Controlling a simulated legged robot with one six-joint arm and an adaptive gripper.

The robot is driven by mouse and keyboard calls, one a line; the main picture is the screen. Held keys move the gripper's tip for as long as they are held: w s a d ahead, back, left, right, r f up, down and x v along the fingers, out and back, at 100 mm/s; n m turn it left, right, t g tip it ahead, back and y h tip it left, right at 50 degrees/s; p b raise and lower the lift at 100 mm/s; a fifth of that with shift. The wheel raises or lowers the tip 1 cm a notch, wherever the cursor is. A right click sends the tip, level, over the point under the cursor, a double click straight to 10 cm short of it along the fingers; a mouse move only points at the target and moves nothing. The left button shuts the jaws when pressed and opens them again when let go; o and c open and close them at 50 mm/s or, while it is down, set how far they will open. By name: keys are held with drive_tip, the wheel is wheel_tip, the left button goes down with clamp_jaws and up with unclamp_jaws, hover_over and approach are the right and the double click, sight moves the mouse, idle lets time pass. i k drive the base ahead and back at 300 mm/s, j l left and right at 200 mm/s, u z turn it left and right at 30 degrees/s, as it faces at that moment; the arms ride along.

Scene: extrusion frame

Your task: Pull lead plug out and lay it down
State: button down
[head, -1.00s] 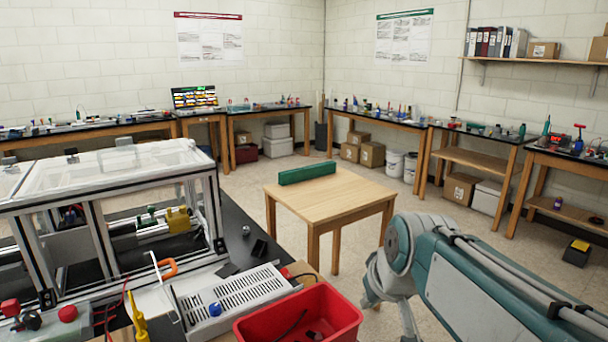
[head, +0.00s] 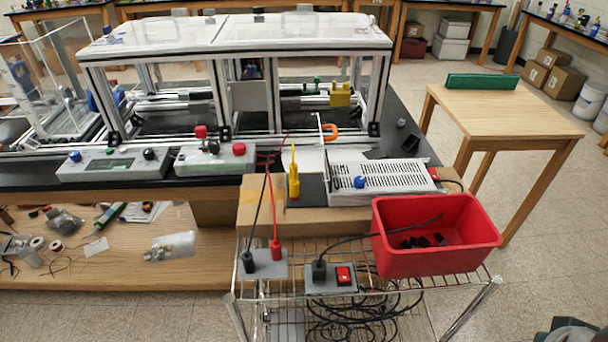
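A red lead plug (head: 276,247) and a black lead plug (head: 248,262) stand upright in a small grey socket block (head: 267,268) on the wire rack. Thin red and black leads run up from them to the bench. I cannot tell which of these is the lead plug meant. My gripper is not in view; only a piece of my arm shows at the bottom right corner.
A red bin (head: 436,262) with dark pieces inside stands on the rack, right of the blocks. Behind are a cardboard box (head: 262,216), a yellow tool (head: 294,178) and a vented metal case (head: 380,176). Coiled black cables lie below. A wooden table (head: 500,108) has free room.

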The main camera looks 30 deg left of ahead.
sight(294, 184)
drive_tip(key=u, duration=1.5)
drive_tip(key=i+j+z, duration=0.3)
drive_tip(key=j+z, duration=0.25)
drive_tip(key=j, duration=0.25)
drive_tip(key=i+j+z, duration=0.15)
drive_tip(key=j+z, duration=0.15)
drive_tip(key=j, duration=0.15)
drive_tip(key=j+z, duration=0.3)
drive_tip(key=j, duration=0.2)
